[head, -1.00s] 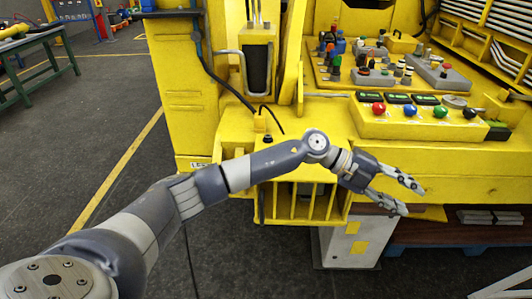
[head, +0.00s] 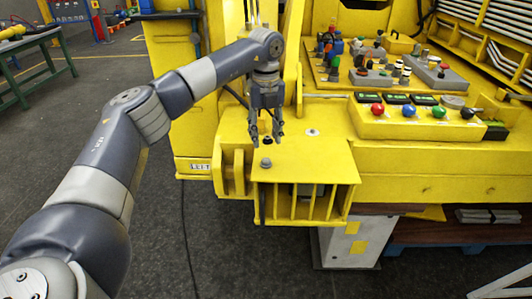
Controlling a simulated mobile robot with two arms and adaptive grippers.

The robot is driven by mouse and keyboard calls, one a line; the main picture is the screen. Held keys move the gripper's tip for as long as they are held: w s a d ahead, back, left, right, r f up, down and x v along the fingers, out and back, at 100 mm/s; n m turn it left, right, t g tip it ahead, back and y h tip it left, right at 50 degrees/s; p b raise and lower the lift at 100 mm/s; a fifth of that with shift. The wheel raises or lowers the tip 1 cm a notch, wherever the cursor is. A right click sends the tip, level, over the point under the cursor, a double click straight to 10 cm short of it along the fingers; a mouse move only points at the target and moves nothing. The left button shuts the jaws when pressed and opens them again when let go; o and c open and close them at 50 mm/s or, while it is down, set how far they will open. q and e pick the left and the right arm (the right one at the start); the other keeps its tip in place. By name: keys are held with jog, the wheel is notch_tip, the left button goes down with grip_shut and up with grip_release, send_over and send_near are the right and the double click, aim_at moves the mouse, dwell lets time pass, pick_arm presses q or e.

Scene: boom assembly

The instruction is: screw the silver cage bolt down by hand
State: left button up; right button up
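The yellow barred cage (head: 306,204) has a flat top plate (head: 315,170) on the front of the yellow machine. A grey bolt head (head: 266,162) stands near the plate's left side. A small silver bolt or washer (head: 313,132) sits farther back and right. A dark round piece (head: 267,141) shows at my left gripper's fingertips. My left gripper (head: 266,142) points down with its fingers apart, behind the grey bolt head in the picture. Nothing is clearly held, and I cannot tell whether the fingers touch the dark piece. My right gripper is out of view.
A control box (head: 415,122) with coloured buttons stands right of the cage. A panel with several knobs and levers (head: 380,70) lies behind it. A yellow upright (head: 292,60) rises close to my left gripper.

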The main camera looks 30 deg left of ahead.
aim_at(266, 159)
pick_arm(q)
notch_tip(266, 159, down, 7)
jog(key=shift+f+p, duration=0.15)
jog(key=shift+p, duration=0.3)
grip_shut()
